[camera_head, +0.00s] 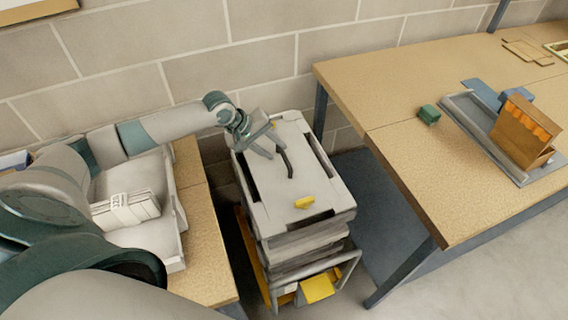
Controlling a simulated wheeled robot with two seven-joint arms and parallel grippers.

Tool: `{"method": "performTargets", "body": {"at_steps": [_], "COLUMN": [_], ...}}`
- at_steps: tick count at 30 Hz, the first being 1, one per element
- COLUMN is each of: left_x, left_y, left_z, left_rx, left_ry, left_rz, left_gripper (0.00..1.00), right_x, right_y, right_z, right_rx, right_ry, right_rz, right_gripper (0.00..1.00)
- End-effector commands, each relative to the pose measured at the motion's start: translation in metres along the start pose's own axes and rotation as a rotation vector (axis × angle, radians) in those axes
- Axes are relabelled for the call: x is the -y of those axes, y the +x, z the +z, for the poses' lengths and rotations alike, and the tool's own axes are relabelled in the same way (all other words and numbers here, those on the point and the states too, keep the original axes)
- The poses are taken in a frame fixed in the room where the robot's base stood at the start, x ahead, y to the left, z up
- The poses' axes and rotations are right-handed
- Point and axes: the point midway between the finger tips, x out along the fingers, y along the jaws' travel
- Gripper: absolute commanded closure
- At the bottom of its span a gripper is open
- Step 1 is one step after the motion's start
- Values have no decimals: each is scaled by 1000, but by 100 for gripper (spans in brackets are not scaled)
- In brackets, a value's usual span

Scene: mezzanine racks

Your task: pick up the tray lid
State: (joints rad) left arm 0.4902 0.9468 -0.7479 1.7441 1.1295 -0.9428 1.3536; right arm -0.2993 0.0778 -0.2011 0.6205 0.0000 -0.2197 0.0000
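A light grey, flat lid-like top (270,190) covers a stack of grey trays in the middle of the view. I take it for the tray lid. It has dark slots along its long sides. A small yellow piece (304,202) lies on its near part. My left gripper (276,165) is over the far half of this top, with its two dark fingers spread apart and nothing seen between them. Whether the fingertips touch the surface I cannot tell. My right gripper is not in view.
A white bin (172,215) with a white labelled packet (126,210) stands on the left bench. The right table (420,160) bears a grey tray (475,130), an orange-brown box (522,135) and a small green block (429,115). A yellow box (317,288) sits low in the stack.

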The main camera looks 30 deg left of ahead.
Motion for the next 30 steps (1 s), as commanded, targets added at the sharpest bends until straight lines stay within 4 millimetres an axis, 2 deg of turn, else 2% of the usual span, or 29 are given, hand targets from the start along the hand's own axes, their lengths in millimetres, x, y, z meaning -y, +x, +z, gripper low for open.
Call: {"method": "performTargets", "body": {"at_steps": [3,9,24,25,29,30], "left_x": [-6,-4,-4,-4,-4,-4], "left_y": [11,32,35,35,35,35], "left_z": [-4,-4,-4,-4,-4,-4], "left_rx": [0,0,-1,-1,-1,-1], "left_ry": [-2,0,1,1,0,0], "left_rz": [1,1,1,1,1,1], "left_gripper": [66,66,66,68,99,100], "right_x": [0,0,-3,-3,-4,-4], "right_y": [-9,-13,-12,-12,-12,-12], "right_z": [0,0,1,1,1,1], "right_rx": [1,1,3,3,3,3], "right_ry": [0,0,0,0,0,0], "right_rz": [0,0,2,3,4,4], "right_gripper": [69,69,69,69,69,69]}}
